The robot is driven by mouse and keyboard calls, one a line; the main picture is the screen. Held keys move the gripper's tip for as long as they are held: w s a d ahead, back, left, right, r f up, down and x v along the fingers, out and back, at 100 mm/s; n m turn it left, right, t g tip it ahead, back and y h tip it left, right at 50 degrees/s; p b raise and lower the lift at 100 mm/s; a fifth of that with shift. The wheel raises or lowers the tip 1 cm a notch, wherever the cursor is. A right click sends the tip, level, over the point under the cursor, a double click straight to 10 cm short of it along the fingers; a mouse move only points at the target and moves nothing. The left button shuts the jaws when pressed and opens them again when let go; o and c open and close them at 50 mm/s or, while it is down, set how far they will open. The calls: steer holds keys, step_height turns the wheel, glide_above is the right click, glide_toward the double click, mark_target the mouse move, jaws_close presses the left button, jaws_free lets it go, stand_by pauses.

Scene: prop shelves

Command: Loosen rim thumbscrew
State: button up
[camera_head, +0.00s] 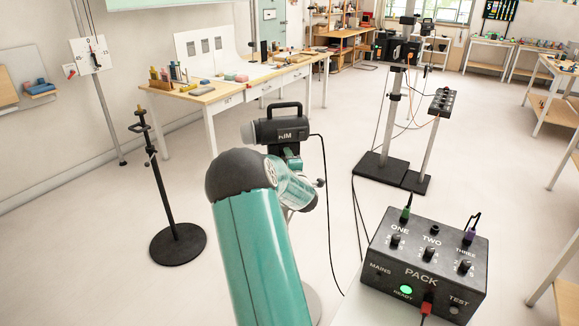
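The rim light (280,131) is a dark lamp head with a top handle, marked RIM, at the centre. Its stand is mostly hidden behind my teal arm. A small dark knob (320,183) shows just right of my arm's end, below the lamp; it may be the thumbscrew, but I cannot tell. What looks like part of my gripper (291,160) shows in teal and black just under the lamp head. Its fingers are hidden, so I cannot see whether they are open or touch anything.
A black power pack (425,262) with knobs and cables sits at the lower right. A black cable hangs from the lamp to the floor. A round-based stand (178,245) is at left, another stand (380,172) behind. A workbench (225,92) lines the wall.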

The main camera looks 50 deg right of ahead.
steer(key=v, duration=1.3)
steer(key=shift+s+a, duration=0.25)
steer(key=w+a+r+m+g+y, duration=0.1)
steer(key=w+a+r+m+y, duration=0.15)
steer(key=a, duration=0.65)
steer(key=w+a+r+m+g+y, duration=0.1)
steer(key=a+r+m+g+y, duration=0.15)
steer(key=a, duration=0.65)
steer(key=w+a+r+m+y, duration=0.2)
steer(key=a+m, duration=0.1)
steer(key=a, duration=0.6)
steer(key=s+a+r+g+y, duration=0.1)
steer(key=s+a+g+y, duration=0.1)
steer(key=s+a, duration=0.6)
steer(key=s+a+r+m+g+y, duration=0.1)
steer(key=s+a+g+y, duration=0.1)
steer(key=s+a, duration=0.6)
steer(key=a+g, duration=0.1)
steer(key=a, duration=0.4)
steer(key=shift+a+r+m, duration=0.15)
steer(key=shift+a+m, duration=0.1)
steer(key=shift+m, duration=0.05)
steer(key=shift+s, duration=0.1)
